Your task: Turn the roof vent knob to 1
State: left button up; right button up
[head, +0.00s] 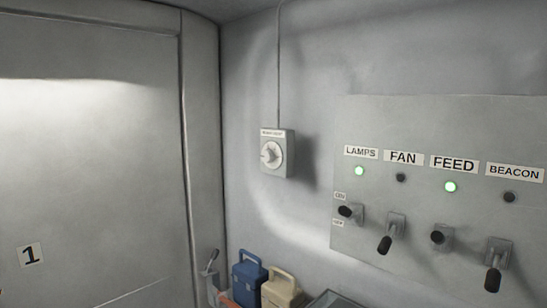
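The roof vent knob (271,155) is a round pale dial with a raised grip, on the front of a small grey box (289,155) fixed to the wall near the corner. A small label (272,133) sits above the dial; its print is too small to read for certain. The numbers around the dial and its exact setting cannot be made out. A conduit runs up from the box. Neither of my grippers shows in the head view, and nothing touches the knob.
Right of the box is a switch panel (400,260) with LAMPS, FAN, FEED and BEACON labels; the LAMPS and FEED lights are green. Below stand a blue canister (248,282) and a beige canister (281,291). A door (90,190) marked 1 fills the left. Wall around the box is clear.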

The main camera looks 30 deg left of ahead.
aim_at(267, 156)
jog(key=i+j+u, duration=0.1)
jog(key=j, duration=0.3)
jog(key=i+j, duration=0.15)
jog(key=j, duration=0.3)
jog(key=i+j+u, duration=0.15)
jog(key=j, duration=0.25)
jog(key=i+j, duration=0.2)
jog(key=j, duration=0.2)
jog(key=i+j+u, duration=0.15)
jog(key=j, duration=0.25)
jog(key=i+j, duration=0.15)
jog(key=j, duration=0.2)
jog(key=j+u, duration=0.05)
